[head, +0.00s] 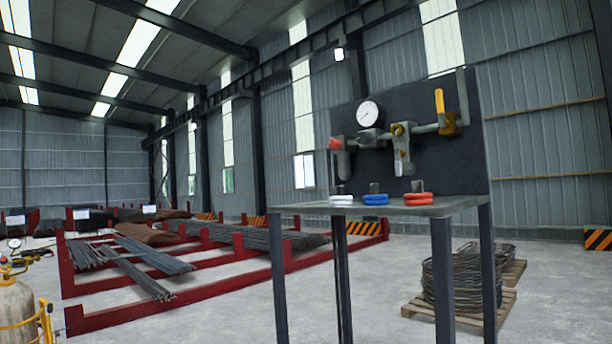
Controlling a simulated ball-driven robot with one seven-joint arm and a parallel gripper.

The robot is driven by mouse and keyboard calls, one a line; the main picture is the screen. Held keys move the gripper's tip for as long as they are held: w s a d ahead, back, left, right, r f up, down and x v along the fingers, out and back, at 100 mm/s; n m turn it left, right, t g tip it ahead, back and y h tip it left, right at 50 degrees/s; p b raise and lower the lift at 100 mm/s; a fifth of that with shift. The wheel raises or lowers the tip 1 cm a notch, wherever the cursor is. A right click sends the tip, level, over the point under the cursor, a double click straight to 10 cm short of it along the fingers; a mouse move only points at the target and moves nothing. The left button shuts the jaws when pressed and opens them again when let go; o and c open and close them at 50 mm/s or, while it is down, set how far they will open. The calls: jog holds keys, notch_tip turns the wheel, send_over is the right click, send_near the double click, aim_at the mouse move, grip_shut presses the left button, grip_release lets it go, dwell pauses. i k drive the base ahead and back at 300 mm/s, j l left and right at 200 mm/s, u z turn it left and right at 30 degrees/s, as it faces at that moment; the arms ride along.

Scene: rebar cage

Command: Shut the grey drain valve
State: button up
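A dark panel (467,157) stands on the back of a grey table (450,206) and carries a pipe assembly. Below a brass fitting (398,130) hangs a pale grey lever-like part (401,153), which looks like the grey drain valve; it points down. Whether it is open or shut I cannot tell. A yellow lever (440,102) stands upright on a brass valve at the pipe's right. A round white gauge (368,113) sits above the pipe, and a red knob (335,143) is at its left end. My gripper is not in view.
Red racks with steel bars (150,265) are left. A wire coil (465,278) on a pallet stands behind the table legs. A gas cylinder (16,310) is lower left. Floor between is clear.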

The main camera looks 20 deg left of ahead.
aim_at(399, 170)
jog(key=i+j+z, duration=0.2)
jog(key=i+j, duration=0.7)
jog(key=j, duration=0.15)
